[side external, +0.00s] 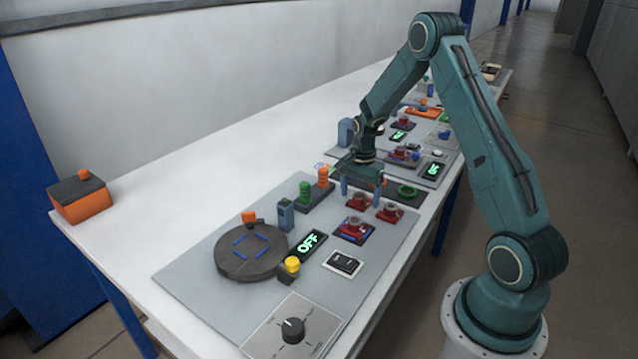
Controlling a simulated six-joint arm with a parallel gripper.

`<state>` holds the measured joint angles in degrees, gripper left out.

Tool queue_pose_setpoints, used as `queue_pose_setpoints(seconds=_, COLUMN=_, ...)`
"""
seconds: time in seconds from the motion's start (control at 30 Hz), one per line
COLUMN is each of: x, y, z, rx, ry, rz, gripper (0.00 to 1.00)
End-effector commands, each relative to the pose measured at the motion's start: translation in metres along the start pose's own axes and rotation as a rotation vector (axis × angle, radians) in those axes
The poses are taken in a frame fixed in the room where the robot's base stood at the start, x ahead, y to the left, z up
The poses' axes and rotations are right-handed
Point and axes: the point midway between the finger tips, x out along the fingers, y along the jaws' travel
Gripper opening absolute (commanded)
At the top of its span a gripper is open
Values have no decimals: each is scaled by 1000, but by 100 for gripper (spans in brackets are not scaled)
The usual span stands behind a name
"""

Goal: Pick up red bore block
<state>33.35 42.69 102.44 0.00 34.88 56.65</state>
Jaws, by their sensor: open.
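A dark turntable (252,262), a green OFF display (308,244), a yellow button (292,264) and a black knob (292,330) are nearer the camera. Green and orange pegs (305,190) stand left of my gripper.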

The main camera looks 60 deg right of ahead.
Motion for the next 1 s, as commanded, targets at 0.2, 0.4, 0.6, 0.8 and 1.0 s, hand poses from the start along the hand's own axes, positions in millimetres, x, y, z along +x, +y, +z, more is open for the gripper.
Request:
queue_pose_setpoints(seconds=0.2, x=8, y=0, z=0, rx=0, ry=0, rz=-1, gripper=80)
queue_pose_setpoints(seconds=0.4, x=8, y=0, z=0, rx=0, ry=0, rz=0, gripper=80)
queue_pose_setpoints(seconds=0.6, x=8, y=0, z=0, rx=0, ry=0, rz=0, gripper=80)
queue_pose_setpoints(seconds=0.8, x=8, y=0, z=0, rx=0, ry=0, rz=0, gripper=45)
queue_pose_setpoints(seconds=1.0, x=8, y=0, z=0, rx=0, ry=1, rz=-1, gripper=22)
